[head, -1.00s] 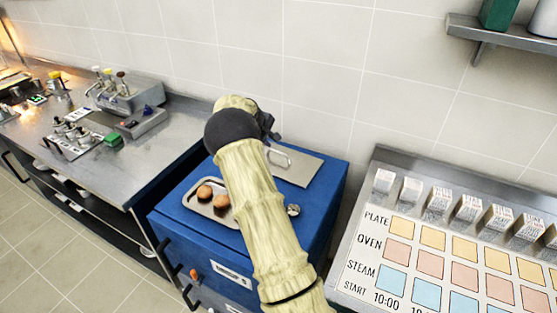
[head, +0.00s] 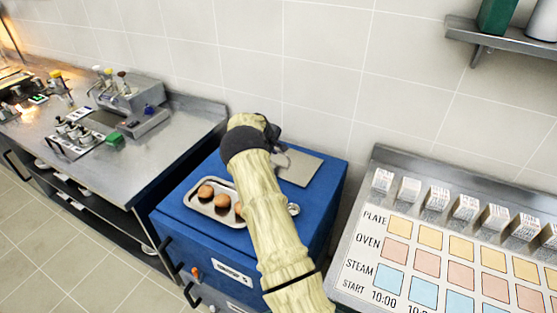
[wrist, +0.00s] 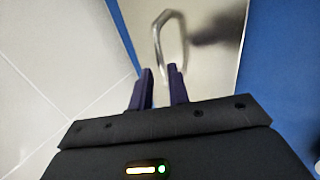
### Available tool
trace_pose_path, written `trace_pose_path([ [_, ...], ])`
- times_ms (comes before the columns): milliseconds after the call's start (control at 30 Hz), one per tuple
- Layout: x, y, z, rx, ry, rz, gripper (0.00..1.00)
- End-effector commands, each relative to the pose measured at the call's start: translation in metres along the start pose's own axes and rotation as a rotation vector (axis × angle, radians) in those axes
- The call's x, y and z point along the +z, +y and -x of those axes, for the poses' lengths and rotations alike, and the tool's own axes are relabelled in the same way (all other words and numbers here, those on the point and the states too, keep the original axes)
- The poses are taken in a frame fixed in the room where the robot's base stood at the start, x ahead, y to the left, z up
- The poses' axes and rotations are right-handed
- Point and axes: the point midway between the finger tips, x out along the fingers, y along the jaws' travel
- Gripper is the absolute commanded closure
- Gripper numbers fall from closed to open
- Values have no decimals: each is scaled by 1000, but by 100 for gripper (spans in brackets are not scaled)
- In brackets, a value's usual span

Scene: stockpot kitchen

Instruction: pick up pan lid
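The pan lid (head: 302,170) is a flat grey metal plate lying on the blue cabinet, partly hidden by my arm in the head view. In the wrist view the lid (wrist: 213,65) shows with its upright bar handle (wrist: 182,38), slightly blurred. In the head view the fingers are hidden behind my arm.
A metal tray (head: 222,217) with several round brown items sits on the blue cabinet (head: 325,205) in front of the lid. A small round metal thing (head: 293,209) lies nearby. The tiled wall is close behind. A sloped schedule board (head: 420,230) stands right; a steel counter (head: 150,160) is left.

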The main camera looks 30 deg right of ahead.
Motion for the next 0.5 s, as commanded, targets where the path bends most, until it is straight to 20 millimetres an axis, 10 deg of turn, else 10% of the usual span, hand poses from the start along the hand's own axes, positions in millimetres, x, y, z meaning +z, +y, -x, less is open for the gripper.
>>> trace_pose_path([
  [500, 3, -2, -41, 0, 0, -1, 83],
])
